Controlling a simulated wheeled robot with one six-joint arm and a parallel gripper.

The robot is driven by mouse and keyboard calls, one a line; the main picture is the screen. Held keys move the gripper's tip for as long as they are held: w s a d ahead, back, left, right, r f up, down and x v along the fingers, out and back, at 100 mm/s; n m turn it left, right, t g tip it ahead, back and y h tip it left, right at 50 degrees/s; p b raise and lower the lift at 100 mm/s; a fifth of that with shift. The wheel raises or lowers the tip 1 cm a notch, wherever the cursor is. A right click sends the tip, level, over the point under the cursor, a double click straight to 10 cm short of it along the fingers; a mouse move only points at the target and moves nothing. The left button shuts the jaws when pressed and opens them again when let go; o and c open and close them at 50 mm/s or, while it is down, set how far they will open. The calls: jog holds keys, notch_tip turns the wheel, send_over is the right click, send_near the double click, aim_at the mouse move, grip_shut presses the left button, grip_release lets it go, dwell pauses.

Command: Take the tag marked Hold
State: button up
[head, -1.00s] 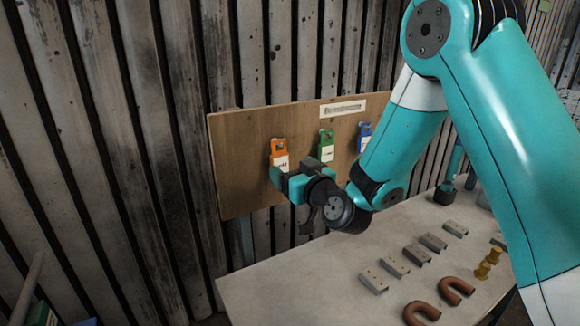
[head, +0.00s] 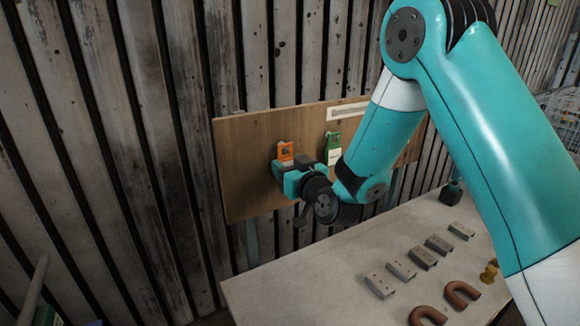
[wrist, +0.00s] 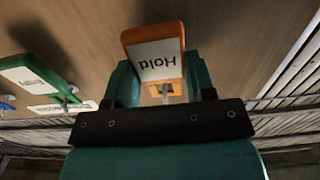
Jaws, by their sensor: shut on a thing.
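The orange tag (head: 286,150) has a white label and is at the left part of the wooden board. In the wrist view the tag (wrist: 158,62) shows the word Hold, upside down. My gripper (head: 285,166) is at the tag's lower part, and in the wrist view its teal fingers (wrist: 162,90) stand on both sides of it, shut on it. The tag is close against the board. Whether it still hangs on its hook is hidden.
A green tag (head: 333,146) hangs on the board (head: 245,165) to the right; it also shows in the wrist view (wrist: 35,76). Below is a bench (head: 300,280) with several grey blocks (head: 400,270) and brown U-shaped pieces (head: 460,295). A slatted wall stands behind.

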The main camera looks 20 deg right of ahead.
aim_at(287, 161)
jog(key=shift+r, duration=0.1)
jog(key=shift+r+p, duration=0.5)
jog(key=shift+p, duration=0.05)
jog(key=shift+s+f, duration=0.1)
jog(key=shift+s+d+f+b, duration=0.1)
jog(key=shift+s+d+b, duration=0.1)
jog(key=shift+s+b, duration=0.65)
jog(key=b+v, duration=0.3)
jog(key=b, duration=0.1)
jog(key=shift+s+d+b, duration=0.15)
jog(key=shift+s+b, duration=0.2)
jog(key=shift+s, duration=0.25)
